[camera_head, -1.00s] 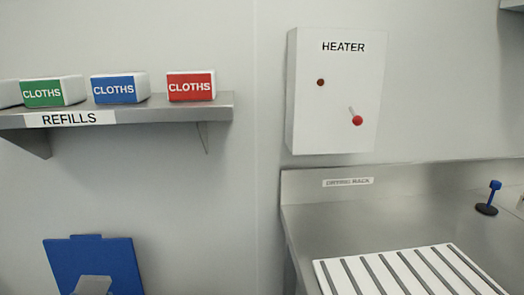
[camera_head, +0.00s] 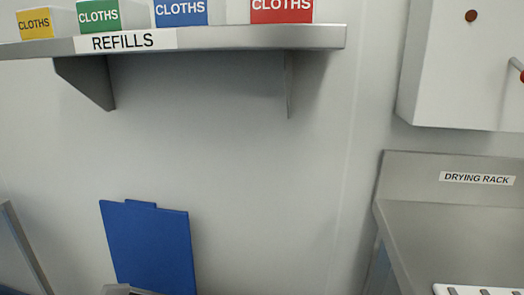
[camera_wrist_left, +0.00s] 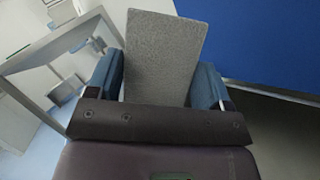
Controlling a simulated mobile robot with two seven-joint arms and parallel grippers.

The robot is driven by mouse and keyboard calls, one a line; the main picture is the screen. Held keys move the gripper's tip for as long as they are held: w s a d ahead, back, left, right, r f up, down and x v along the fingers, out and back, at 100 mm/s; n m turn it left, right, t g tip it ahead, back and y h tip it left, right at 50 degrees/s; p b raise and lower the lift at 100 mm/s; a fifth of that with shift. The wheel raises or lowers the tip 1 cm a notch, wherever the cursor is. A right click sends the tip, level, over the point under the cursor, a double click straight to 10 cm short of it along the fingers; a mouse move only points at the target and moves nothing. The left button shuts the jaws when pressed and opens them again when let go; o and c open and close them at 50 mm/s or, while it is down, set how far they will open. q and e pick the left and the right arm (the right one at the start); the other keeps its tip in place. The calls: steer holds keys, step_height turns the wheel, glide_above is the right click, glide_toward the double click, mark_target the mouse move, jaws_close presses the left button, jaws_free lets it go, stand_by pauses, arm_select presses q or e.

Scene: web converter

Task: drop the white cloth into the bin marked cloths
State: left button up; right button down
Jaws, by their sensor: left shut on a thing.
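My left gripper (camera_wrist_left: 155,90) is shut on a flat, grey-looking rectangular piece with a rough weave, which I take to be the white cloth (camera_wrist_left: 162,55). It stands up between the two blue fingers. A blue upright panel (camera_head: 150,245), like a raised lid, is at the lower left of the head view; a large blue surface (camera_wrist_left: 260,40) is beside the cloth in the wrist view. A grey edge shows under the panel, too cut off to identify. No bin label shows in view. My right gripper is out of view.
A steel shelf labelled REFILLS (camera_head: 230,38) holds yellow (camera_head: 37,22), green (camera_head: 98,15), blue (camera_head: 180,12) and red (camera_head: 281,10) boxes marked CLOTHS. A drying rack counter (camera_head: 450,235) is at right, under a white heater box (camera_head: 465,70).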

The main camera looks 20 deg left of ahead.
arm_select(q)
step_height(320, 180, down, 5)
steer(key=shift+r+b, duration=0.2)
steer(key=shift+b, duration=0.9)
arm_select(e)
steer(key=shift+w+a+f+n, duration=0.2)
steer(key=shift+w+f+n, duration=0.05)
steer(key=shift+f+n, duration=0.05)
arm_select(q)
steer(key=o, duration=0.8)
steer(key=shift+o, duration=0.2)
steer(key=shift+r, duration=0.15)
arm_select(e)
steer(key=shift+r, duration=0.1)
